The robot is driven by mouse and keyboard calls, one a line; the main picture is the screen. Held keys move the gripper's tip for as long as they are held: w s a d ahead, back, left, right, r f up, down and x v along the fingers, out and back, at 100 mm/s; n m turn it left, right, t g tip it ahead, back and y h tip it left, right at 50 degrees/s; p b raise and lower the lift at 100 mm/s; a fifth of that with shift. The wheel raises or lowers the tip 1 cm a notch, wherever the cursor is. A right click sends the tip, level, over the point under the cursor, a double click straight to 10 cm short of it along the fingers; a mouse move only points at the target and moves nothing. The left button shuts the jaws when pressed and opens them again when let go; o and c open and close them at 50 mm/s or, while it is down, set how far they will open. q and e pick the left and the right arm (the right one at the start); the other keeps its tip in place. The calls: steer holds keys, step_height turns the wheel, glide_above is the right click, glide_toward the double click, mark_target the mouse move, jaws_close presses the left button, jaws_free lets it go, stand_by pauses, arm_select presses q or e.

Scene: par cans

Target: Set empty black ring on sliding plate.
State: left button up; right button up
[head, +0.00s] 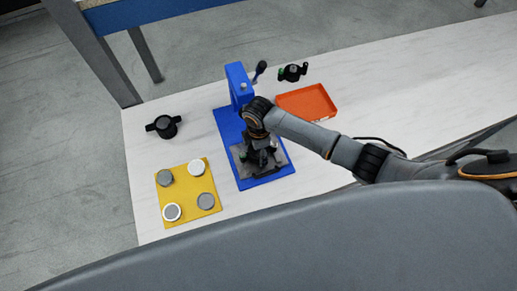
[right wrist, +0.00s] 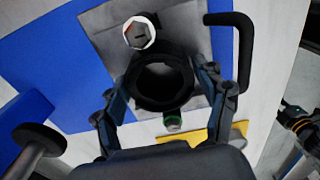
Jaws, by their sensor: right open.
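The empty black ring (right wrist: 160,104) shows in the right wrist view with its round opening facing the camera. It sits over the grey sliding plate (right wrist: 108,38) of the blue press (head: 226,124). My right gripper (head: 262,160) is low over the plate at the front of the press. Its two fingers stand on either side of the ring, open; whether they touch it I cannot tell. A green-tipped knob (right wrist: 172,123) is at the ring's near side. In the head view the gripper largely hides the ring. My left gripper is not in view.
A yellow board (head: 181,191) with several round pieces lies left of the press. Another black ring-like part (head: 165,126) stands behind it. An orange tray (head: 307,102) and a green-tipped black part (head: 292,72) are at the back right. The right side of the table is clear.

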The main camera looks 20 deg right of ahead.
steer(key=o, duration=0.6)
steer(key=shift+c, duration=0.2)
step_height(320, 180, up, 12)
stand_by(0.4)
stand_by(0.4)
